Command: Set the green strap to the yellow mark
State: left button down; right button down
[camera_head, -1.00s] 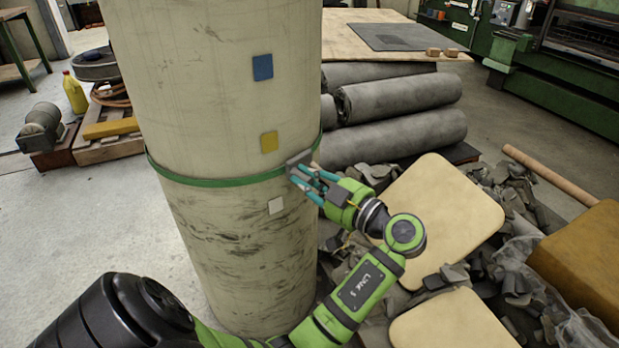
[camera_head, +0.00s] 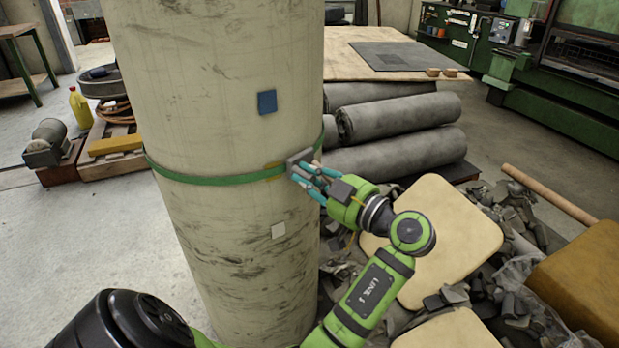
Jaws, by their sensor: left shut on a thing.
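The green strap (camera_head: 205,180) runs around the tall pale roll (camera_head: 215,60) and looks nearly level across its front. The strap lies over the yellow mark (camera_head: 273,165), so only a thin yellow edge shows. The blue mark (camera_head: 267,102) is higher up the roll, and the white mark (camera_head: 278,231) is below the strap. My left gripper (camera_head: 303,168) is at the roll's right side, shut on the grey buckle (camera_head: 299,158) of the strap. My right gripper is not in view. The back of the strap is hidden.
Grey rolls (camera_head: 400,125) lie stacked behind the gripper. Scraps and beige pads (camera_head: 450,235) cover the floor at right, beside an ochre block (camera_head: 585,285). A wooden pallet (camera_head: 105,150) and yellow bottle (camera_head: 80,107) stand at left.

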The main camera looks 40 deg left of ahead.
pick_arm(q)
jog(key=c, duration=1.2)
grip_release()
jog(key=shift+a, duration=0.15)
jog(key=d, duration=0.7)
jog(key=shift+d, duration=0.3)
jog(key=shift+w, duration=0.1)
